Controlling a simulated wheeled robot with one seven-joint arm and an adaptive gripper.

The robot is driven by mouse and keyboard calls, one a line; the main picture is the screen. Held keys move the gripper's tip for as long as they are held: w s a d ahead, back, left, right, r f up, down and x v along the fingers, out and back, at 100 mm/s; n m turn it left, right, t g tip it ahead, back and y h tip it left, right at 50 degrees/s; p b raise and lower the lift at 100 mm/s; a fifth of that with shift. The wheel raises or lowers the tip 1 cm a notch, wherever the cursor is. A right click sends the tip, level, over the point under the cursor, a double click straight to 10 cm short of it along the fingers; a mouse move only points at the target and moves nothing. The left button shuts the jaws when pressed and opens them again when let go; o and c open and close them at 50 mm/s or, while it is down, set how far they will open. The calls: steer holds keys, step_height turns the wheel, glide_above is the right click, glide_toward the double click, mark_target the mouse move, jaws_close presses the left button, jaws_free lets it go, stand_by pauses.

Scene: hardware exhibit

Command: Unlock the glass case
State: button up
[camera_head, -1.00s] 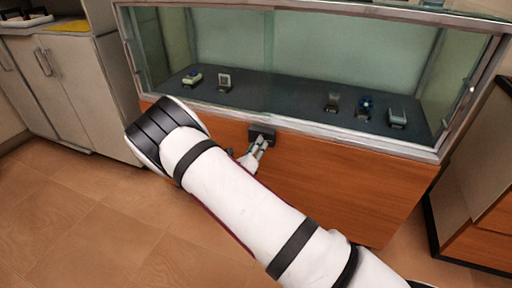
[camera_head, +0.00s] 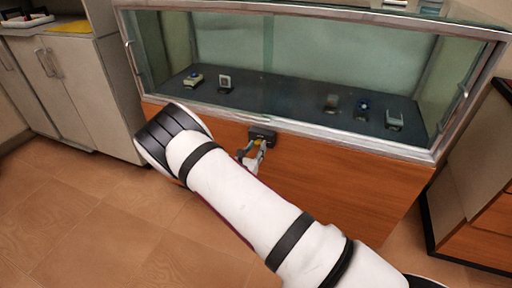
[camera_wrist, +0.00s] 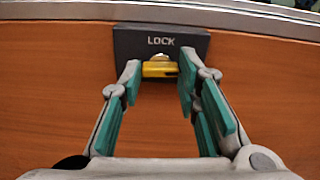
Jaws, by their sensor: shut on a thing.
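The glass case (camera_head: 280,55) has a glass front and a wooden base panel (camera_head: 330,185). A dark lock box (camera_head: 262,133) is fixed to that panel, under the case's metal edge. In the wrist view, the box (camera_wrist: 125,42) reads "LOCK". A yellow key-like piece (camera_wrist: 158,70) sits at the round silver keyhole (camera_wrist: 160,57), level and pointing into it. My gripper (camera_wrist: 159,76) is shut on this yellow piece, one fingertip at each side. In the head view, my gripper (camera_head: 254,146) is just below and in front of the lock box. How deep the piece sits is hidden.
Several small items, such as a blue-topped one (camera_head: 363,108), stand on the dark shelf inside the case. A pale cabinet (camera_head: 75,90) stands at the left and another wooden cabinet (camera_head: 475,190) at the right. The tiled floor (camera_head: 90,220) at the left is clear.

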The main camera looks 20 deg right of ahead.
steer(key=shift+f+m, duration=0.1)
steer(key=shift+m, duration=0.4)
steer(key=o, duration=1.2)
steer(key=shift+c, duration=0.2)
steer(key=v, duration=1.2)
